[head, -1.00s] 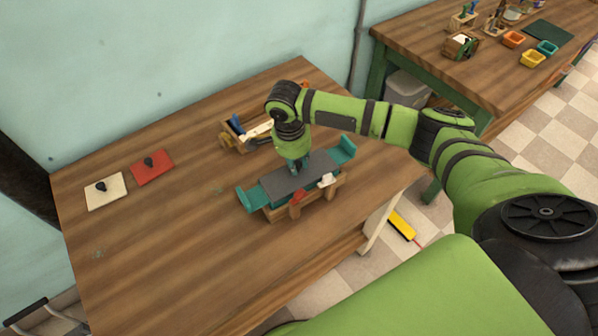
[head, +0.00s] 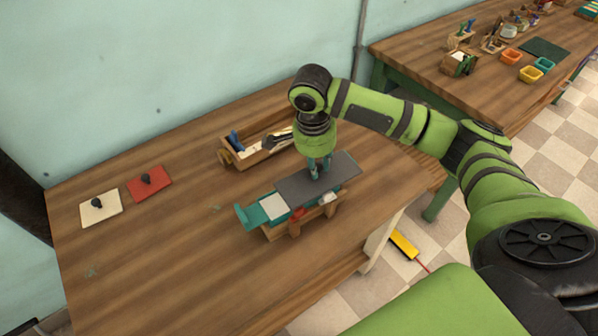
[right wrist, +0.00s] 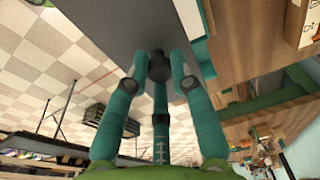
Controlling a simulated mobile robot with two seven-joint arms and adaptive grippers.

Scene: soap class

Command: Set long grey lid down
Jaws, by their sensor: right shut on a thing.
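The long grey lid (head: 342,170) is a flat slab held level above the right part of a teal tray on a wooden stand. My right gripper (head: 319,168) is above the lid, shut on its dark knob (right wrist: 159,68). My left gripper is not in view.
A red plate (head: 149,186) and a cream plate (head: 100,210), each with a dark knob, lie at the table's left. A wooden box (head: 250,152) with tools stands behind the lid. The table's (head: 165,265) front left is clear.

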